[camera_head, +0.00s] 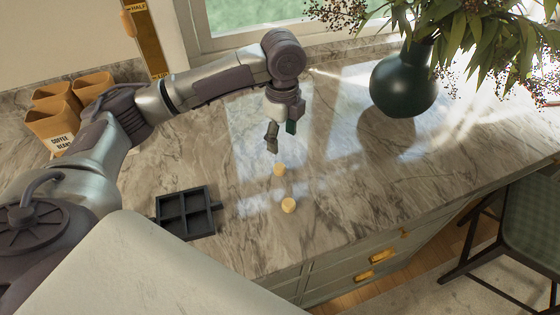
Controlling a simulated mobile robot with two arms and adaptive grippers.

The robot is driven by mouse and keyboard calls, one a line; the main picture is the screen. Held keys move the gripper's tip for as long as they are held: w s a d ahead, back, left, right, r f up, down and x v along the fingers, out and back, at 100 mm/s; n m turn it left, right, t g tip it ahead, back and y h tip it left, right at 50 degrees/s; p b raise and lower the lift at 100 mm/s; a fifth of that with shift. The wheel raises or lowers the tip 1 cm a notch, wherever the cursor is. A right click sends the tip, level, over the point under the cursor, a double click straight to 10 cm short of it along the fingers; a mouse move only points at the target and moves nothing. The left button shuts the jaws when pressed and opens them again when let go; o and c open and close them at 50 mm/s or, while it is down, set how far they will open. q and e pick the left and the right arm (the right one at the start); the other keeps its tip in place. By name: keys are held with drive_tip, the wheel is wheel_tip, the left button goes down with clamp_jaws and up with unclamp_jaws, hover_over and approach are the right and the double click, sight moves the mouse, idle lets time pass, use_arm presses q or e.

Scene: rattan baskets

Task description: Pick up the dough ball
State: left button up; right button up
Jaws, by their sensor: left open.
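Two small pale yellow, dough-like pieces lie on the marble counter, a far one (279,169) and a near one (288,205). I cannot tell which one is the dough ball. They are apart from each other. My left gripper (281,138) points down just behind the far piece, with its fingers apart and nothing visible between them. It appears a little above the counter and not touching either piece. My right gripper is not in view.
A dark divided tray (186,213) lies left of the pieces. Orange-brown containers (53,121), one labelled coffee beans, stand at the left. A dark green vase (404,82) with a leafy plant stands at the back right. The counter (360,205) right of the pieces is clear.

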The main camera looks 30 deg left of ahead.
use_arm(q)
hover_over(279, 171)
drive_tip(key=f, duration=0.4)
drive_tip(key=shift+d+f+p, duration=0.25)
drive_tip(key=shift+d+p, duration=0.05)
drive_tip(key=shift+w+f, duration=0.15)
drive_tip(key=shift+f, duration=0.2)
drive_tip(key=shift+a+f, duration=0.1)
drive_tip(key=shift+f, duration=0.15)
wheel_tip(279, 171, down, 4)
drive_tip(key=shift+a+f+p, duration=0.15)
drive_tip(key=shift+p, duration=0.8)
drive_tip(key=shift+f, duration=0.4)
drive_tip(key=c, duration=0.8)
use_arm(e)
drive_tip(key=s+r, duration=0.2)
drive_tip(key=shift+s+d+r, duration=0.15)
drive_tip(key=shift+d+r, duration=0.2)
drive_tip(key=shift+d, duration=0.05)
